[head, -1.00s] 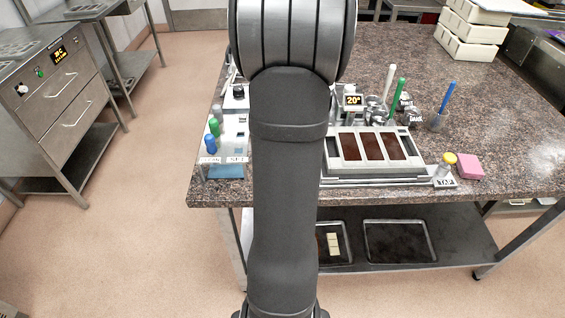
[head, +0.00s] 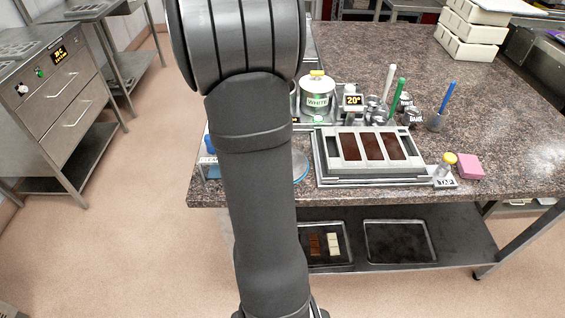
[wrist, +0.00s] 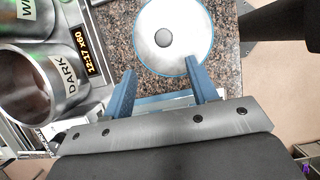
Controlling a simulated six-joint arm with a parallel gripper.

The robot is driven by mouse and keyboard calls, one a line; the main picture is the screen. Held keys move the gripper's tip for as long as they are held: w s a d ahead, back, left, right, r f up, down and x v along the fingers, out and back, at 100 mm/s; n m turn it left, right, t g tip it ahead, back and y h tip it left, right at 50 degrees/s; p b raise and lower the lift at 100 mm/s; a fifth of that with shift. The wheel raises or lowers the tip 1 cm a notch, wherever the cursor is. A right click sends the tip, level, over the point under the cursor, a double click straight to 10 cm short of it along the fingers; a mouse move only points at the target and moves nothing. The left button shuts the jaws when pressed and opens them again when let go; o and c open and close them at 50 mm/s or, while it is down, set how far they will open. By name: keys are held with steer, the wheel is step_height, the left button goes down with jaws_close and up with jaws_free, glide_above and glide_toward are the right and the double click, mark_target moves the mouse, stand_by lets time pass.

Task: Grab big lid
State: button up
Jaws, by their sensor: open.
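A big round metal lid (wrist: 185,48) with a dark grey knob (wrist: 163,39) lies on the granite counter in the wrist view. In the head view only a sliver of a round disc with a bluish rim, probably this lid (head: 301,166), shows beside my arm. My gripper (wrist: 159,69) is open with blue fingers apart and nothing between them but the lid's near edge in the picture. The knob is beyond the fingertips. The right fingertip overlaps the lid's rim in view; I cannot tell if they touch. My arm hides the gripper in the head view.
A pot marked DARK (wrist: 42,85) stands left of the fingers, by a lit display (wrist: 80,53). A WHITE pot (head: 316,100) stands behind a mould with dark fillings (head: 372,147). A pink block (head: 468,166) is at the right. The counter's right side is mostly clear.

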steer(key=x, duration=0.4)
steer(key=shift+d+f, duration=0.15)
steer(key=shift+f, duration=0.05)
steer(key=shift+s+d+x, duration=0.15)
steer(key=shift+s+x, duration=0.05)
steer(key=shift+x, duration=1.1)
steer(key=shift+s+d+x, duration=0.15)
steer(key=shift+x, duration=1.15)
steer(key=shift+r, duration=0.1)
steer(key=c, duration=1.1)
steer(key=shift+c, duration=0.2)
steer(key=shift+r, duration=0.15)
